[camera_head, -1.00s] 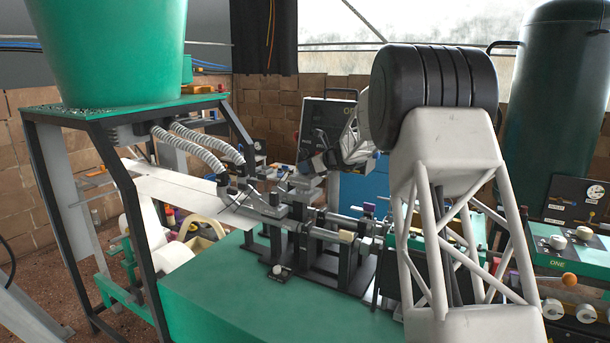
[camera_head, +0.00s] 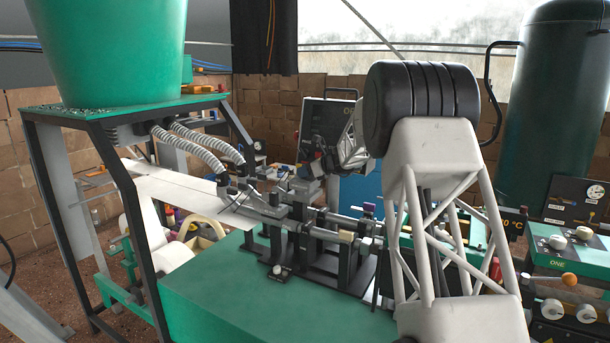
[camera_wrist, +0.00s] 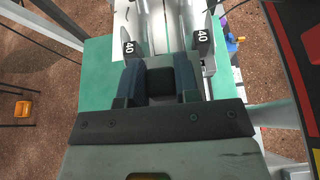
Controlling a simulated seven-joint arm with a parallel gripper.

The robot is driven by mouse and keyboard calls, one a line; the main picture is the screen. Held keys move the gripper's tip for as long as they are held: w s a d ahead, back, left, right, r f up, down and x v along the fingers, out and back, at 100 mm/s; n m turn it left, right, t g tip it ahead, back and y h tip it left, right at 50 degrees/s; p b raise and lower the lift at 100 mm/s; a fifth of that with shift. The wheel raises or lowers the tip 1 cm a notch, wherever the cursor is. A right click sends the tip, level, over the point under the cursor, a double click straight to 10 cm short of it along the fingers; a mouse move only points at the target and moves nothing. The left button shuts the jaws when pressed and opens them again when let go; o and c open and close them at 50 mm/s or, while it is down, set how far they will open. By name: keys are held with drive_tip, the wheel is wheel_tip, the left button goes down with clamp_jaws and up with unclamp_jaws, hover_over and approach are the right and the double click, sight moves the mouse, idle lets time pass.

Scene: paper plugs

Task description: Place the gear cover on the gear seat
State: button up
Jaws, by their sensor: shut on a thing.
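Most of the block is hidden by the fingers and the gripper body. In the head view, my gripper (camera_head: 316,162) is small and hangs beside the metal machine; the held piece cannot be made out there. The gear seat cannot be told apart for certain among the machine parts (camera_head: 290,215).
Two black plates marked 40 (camera_wrist: 128,47) stand ahead of the fingers in the wrist view. Metal rods (camera_head: 335,222) run along the machine above the green base (camera_head: 230,290). A green hopper (camera_head: 110,50) and ribbed hoses (camera_head: 195,145) are at left, a control panel (camera_head: 575,240) at right.

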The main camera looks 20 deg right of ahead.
drive_tip(key=shift+f, duration=0.55)
drive_tip(key=shift+f, duration=0.15)
drive_tip(key=o, duration=1)
drive_tip(key=shift+s+d+r, duration=0.1)
drive_tip(key=shift+r, duration=0.1)
drive_tip(key=v, duration=1.1)
drive_tip(key=shift+s+d, duration=0.25)
drive_tip(key=shift+s, duration=0.05)
